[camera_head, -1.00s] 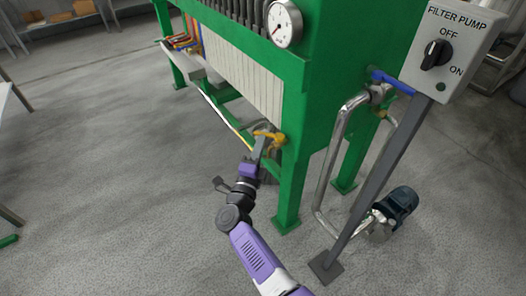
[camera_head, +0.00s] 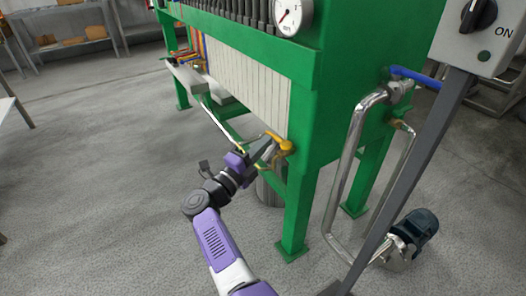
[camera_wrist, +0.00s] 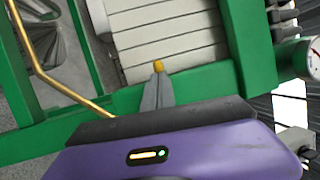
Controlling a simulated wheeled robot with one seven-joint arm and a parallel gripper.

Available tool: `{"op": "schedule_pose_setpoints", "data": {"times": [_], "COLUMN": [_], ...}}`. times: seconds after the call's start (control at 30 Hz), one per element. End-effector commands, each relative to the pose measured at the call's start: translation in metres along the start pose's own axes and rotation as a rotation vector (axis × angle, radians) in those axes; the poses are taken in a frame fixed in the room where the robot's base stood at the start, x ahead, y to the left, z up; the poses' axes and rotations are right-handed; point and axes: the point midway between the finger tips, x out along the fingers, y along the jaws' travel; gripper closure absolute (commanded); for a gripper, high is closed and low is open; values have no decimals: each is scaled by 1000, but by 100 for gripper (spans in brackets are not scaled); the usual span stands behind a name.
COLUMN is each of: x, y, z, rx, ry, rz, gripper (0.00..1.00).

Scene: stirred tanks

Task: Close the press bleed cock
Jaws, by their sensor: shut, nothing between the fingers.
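The press bleed cock, with a yellow handle (camera_head: 283,146), is at the green leg of the filter press (camera_head: 305,150) in the head view. My gripper (camera_head: 266,149) reaches up to it from the lower left, fingertips right beside or against the handle; I cannot tell if they touch. In the wrist view the grey fingers (camera_wrist: 158,92) are shut together, and a small yellow end of the handle (camera_wrist: 159,66) shows just past their tips. The rest of the cock is hidden behind the fingers there.
A blue-handled valve (camera_head: 414,77) and bent steel pipe (camera_head: 345,165) stand to the right. A grey post carries the pump switch box (camera_head: 480,35), with a dark pump motor (camera_head: 414,228) on the floor. Open floor (camera_head: 100,190) lies to the left.

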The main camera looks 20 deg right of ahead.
Motion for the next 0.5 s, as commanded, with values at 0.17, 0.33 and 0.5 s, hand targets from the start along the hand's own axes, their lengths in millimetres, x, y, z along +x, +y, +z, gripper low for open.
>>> {"op": "schedule_pose_setpoints", "data": {"times": [0.17, 0.33, 0.5], "x": [2, 4, 6], "y": [2, 1, 1], "z": [2, 3, 3], "rx": [2, 1, 1], "ry": [-2, -2, -1], "rz": [1, 0, 0], "gripper": [100, 100, 100]}}
